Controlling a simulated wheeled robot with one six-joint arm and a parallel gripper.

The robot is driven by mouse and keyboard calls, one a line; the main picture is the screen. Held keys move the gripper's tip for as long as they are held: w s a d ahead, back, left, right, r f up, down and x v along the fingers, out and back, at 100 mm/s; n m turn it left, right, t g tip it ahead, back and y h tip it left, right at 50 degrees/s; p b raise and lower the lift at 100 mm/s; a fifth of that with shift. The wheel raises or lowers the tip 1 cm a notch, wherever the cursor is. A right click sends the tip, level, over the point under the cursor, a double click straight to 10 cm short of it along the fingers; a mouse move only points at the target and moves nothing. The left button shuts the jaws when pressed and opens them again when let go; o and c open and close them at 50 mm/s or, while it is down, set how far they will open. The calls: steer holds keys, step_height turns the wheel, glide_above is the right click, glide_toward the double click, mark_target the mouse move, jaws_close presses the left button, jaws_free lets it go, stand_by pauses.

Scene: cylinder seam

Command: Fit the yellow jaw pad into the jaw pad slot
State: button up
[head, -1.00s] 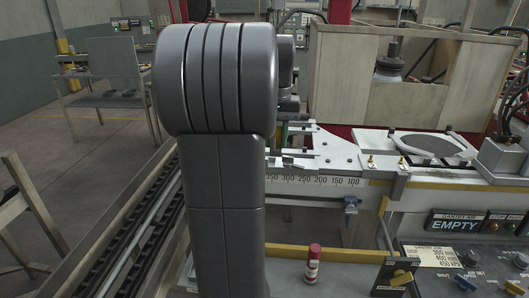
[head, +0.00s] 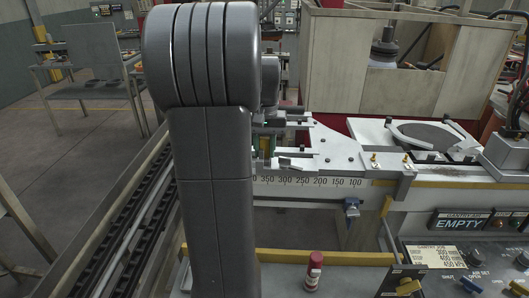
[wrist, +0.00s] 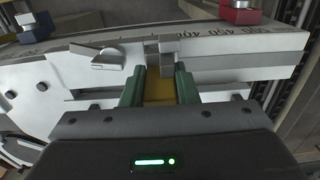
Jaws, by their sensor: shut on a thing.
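My gripper (wrist: 159,80) shows in the wrist view with its two green fingers shut on the yellow jaw pad (wrist: 158,94). The pad sits between the fingers, and its far end is close to a grey block (wrist: 167,50) on the pale machine plate. I cannot tell whether they touch. The jaw pad slot is not clearly visible; the fingers and plate parts may hide it. In the head view my arm covers most of the gripper; a bit of the yellow pad (head: 265,147) shows just right of the arm, beside the plate.
A numbered scale (head: 310,182) runs along the machine's front edge. A grey disc (head: 430,135) lies on the machine at right. A wooden crate (head: 375,70) stands behind.

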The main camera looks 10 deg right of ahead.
mark_target(265, 138)
steer(key=shift+f, duration=0.9)
steer(key=shift+f, duration=0.2)
steer(key=o, duration=1)
steer(key=shift+o, duration=0.2)
steer(key=shift+r, duration=0.1)
step_height(265, 138, up, 12)
steer(key=shift+r+b, duration=0.1)
steer(key=shift+b, duration=0.2)
